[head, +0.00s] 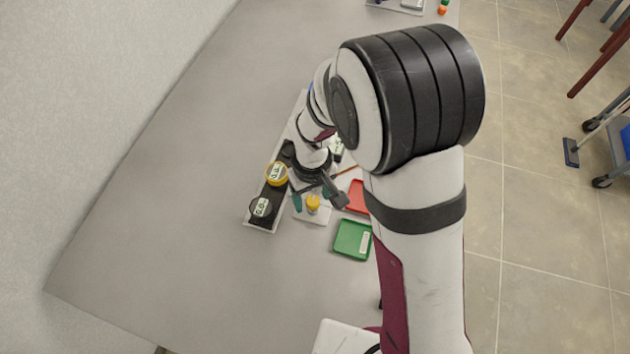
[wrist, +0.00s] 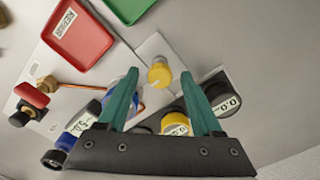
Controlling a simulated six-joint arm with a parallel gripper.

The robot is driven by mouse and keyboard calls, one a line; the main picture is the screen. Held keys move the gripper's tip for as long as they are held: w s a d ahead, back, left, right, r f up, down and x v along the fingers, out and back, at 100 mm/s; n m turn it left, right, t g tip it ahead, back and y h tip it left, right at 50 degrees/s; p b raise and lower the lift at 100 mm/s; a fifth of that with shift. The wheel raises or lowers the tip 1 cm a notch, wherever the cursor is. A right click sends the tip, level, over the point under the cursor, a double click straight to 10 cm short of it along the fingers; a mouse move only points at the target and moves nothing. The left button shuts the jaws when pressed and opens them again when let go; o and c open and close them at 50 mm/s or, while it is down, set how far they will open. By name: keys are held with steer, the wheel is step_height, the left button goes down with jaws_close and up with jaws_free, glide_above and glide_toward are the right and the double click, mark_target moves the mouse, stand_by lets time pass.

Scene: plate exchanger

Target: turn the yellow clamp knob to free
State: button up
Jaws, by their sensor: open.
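The yellow clamp knob (head: 313,203) stands on a small pale plate (head: 322,217) on the bench. In the wrist view the knob (wrist: 160,74) appears between and just beyond the tips of my two green fingers. My gripper (wrist: 160,80) is open, with clear space on both sides of the knob. In the head view my gripper (head: 312,193) is at the knob, partly hidden by my own wrist. I cannot tell how far the fingertips are above the plate, or which way the knob is turned.
A yellow round gauge (head: 277,174) and a black round gauge (head: 263,206) sit in a row at the left. A red tray (head: 357,197) and a green tray (head: 353,240) lie at the right. A red-handled valve (wrist: 31,95) is at the wrist view's left. The bench's left side is clear.

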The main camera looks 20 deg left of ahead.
jaws_close()
stand_by(0.3)
steer(key=m, duration=0.4)
steer(key=shift+m, duration=0.3)
steer(key=m, duration=0.4)
steer(key=shift+r+m, duration=0.1)
steer(key=shift+m, duration=0.2)
steer(key=m, duration=0.4)
steer(key=shift+m, duration=2.4)
